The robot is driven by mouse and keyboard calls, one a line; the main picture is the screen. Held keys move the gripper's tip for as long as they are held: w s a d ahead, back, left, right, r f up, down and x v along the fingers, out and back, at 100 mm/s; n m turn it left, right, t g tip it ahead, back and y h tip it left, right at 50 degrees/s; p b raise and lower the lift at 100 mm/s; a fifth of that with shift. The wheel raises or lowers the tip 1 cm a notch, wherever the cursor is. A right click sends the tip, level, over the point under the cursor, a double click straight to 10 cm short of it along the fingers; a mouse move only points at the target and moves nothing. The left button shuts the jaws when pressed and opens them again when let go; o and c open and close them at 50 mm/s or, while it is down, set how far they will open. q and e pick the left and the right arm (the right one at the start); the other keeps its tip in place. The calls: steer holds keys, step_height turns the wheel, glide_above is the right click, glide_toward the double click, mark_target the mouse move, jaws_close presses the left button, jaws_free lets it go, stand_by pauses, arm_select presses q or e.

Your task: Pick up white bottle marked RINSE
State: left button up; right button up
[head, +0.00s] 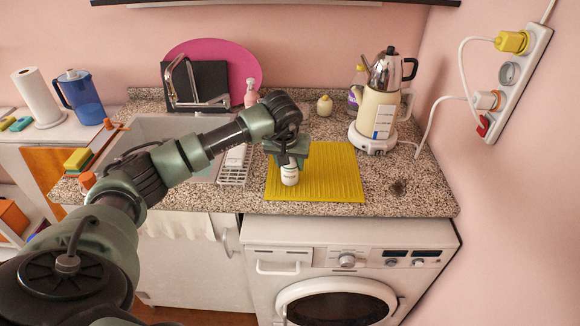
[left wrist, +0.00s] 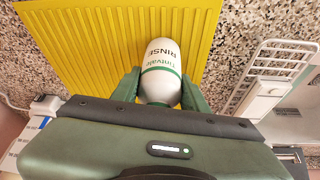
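The white bottle marked RINSE (head: 289,176) has a green band and stands upright, as far as I can tell, on the yellow ribbed mat (head: 335,172). In the left wrist view the bottle (left wrist: 161,72) shows its RINSE lettering. My left gripper (head: 288,160) comes down over the bottle from above. In the left wrist view its green fingers (left wrist: 160,90) lie against both sides of the bottle, with no clear gap. The bottle's upper part is hidden by the gripper in the head view. My right gripper is not in view.
A white rack (head: 236,165) and the sink (head: 160,130) lie left of the mat. A cream kettle set (head: 378,110) stands at the back right, with a cord to the wall. A small yellow-lidded jar (head: 324,106) is behind. The counter's front edge is close to the mat.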

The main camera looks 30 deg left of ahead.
arm_select(q)
jaws_close()
steer(key=shift+r, duration=0.1)
